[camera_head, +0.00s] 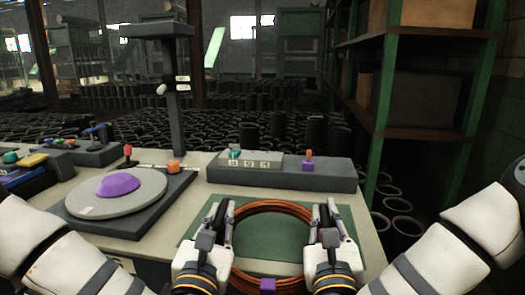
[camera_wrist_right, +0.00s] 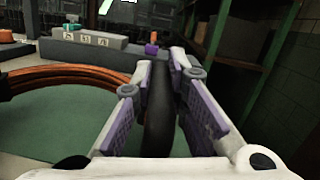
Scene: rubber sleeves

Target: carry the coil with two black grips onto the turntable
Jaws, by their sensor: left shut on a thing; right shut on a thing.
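The coil (camera_head: 270,204) is an orange-brown ring of cable over a green mat (camera_head: 268,240), with a purple block (camera_head: 267,285) at its near side. I cannot tell whether it touches the mat. My left gripper (camera_head: 214,220) is shut on the black grip at its left side. My right gripper (camera_head: 326,220) is shut on the right black grip (camera_wrist_right: 158,110), which stands between the fingers in the right wrist view; the coil (camera_wrist_right: 60,76) shows to its left. The turntable (camera_head: 75,205) is a grey disc at the left with a purple round patch (camera_head: 118,185) in its middle.
A grey control box (camera_head: 280,175) stands behind the mat. A dark post (camera_head: 174,100) rises behind the turntable. An orange knob (camera_head: 173,166) and a red-topped lever (camera_head: 128,152) sit near the turntable. A green-framed shelf (camera_head: 420,140) stands at the right.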

